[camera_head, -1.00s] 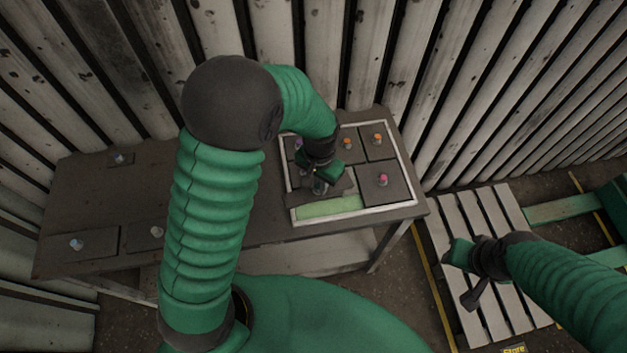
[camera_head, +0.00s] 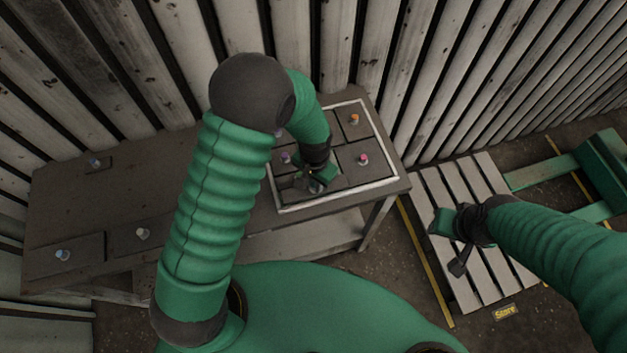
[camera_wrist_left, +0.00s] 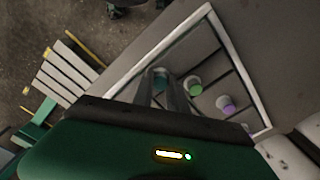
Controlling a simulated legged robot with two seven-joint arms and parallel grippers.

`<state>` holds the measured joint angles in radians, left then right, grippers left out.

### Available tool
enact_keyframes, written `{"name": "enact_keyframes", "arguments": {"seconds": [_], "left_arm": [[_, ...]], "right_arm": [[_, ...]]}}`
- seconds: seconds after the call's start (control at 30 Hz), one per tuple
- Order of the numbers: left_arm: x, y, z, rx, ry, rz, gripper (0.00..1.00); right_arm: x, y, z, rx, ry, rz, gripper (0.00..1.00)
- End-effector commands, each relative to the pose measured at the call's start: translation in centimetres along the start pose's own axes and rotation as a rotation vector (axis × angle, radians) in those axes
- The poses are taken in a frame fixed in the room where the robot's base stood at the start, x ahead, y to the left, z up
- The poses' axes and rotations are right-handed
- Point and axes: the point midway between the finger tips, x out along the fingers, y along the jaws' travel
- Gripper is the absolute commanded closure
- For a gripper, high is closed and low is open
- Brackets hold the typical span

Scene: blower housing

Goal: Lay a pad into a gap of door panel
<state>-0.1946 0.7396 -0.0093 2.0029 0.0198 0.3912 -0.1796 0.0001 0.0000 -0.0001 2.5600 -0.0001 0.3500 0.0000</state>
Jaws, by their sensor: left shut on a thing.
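The door panel (camera_head: 388,135) is a white-rimmed frame on the table, divided into compartments that hold dark pads with coloured knobs. My left gripper (camera_head: 314,187) is over its front-left compartment, shut on the knob of a dark pad (camera_head: 298,198). This pad covers that gap, and no green floor shows there. I cannot tell whether it is fully seated. In the left wrist view a teal knob (camera_wrist_left: 160,76) shows at the fingertips of my left gripper (camera_wrist_left: 160,88). My right gripper (camera_head: 445,238) hangs above the slatted pallet, away from the panel; its jaw state is unclear.
Loose dark pads lie on the table's left part: one with a blue knob (camera_head: 62,255), one with a pale knob (camera_head: 143,233), and a small one (camera_head: 97,163) at the back. The slatted pallet (camera_head: 480,210) stands right of the table. A corrugated wall (camera_head: 400,70) runs behind.

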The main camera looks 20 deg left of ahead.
Motion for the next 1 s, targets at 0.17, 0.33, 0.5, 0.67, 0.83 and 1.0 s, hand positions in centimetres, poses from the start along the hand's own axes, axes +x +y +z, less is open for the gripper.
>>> {"name": "enact_keyframes", "arguments": {"seconds": [0.17,0.33,0.5,0.67,0.83,1.0], "left_arm": [[0.02,-0.02,0.01,0.0,0.0,0.0,1.0],[0.04,-0.14,0.07,-0.001,0.0,0.0,1.0],[0.16,-0.5,0.23,-0.001,0.0,0.0,1.0],[0.2,-0.54,0.25,0.0,0.0,0.0,1.0],[0.2,-0.53,0.25,0.0,0.0,0.0,1.0],[0.47,-0.48,0.24,0.0,0.0,0.0,1.0]], "right_arm": [[0.03,0.0,0.0,0.0,0.0,0.0,0.64],[0.0,0.0,0.0,0.0,0.0,0.0,0.64],[-0.06,0.0,-0.01,0.0,0.0,0.0,0.64],[-0.05,0.0,-0.01,0.0,0.0,0.0,0.64],[-0.05,0.0,-0.01,0.0,0.0,0.0,0.64],[0.11,0.0,0.03,0.0,0.0,0.0,0.64]]}}
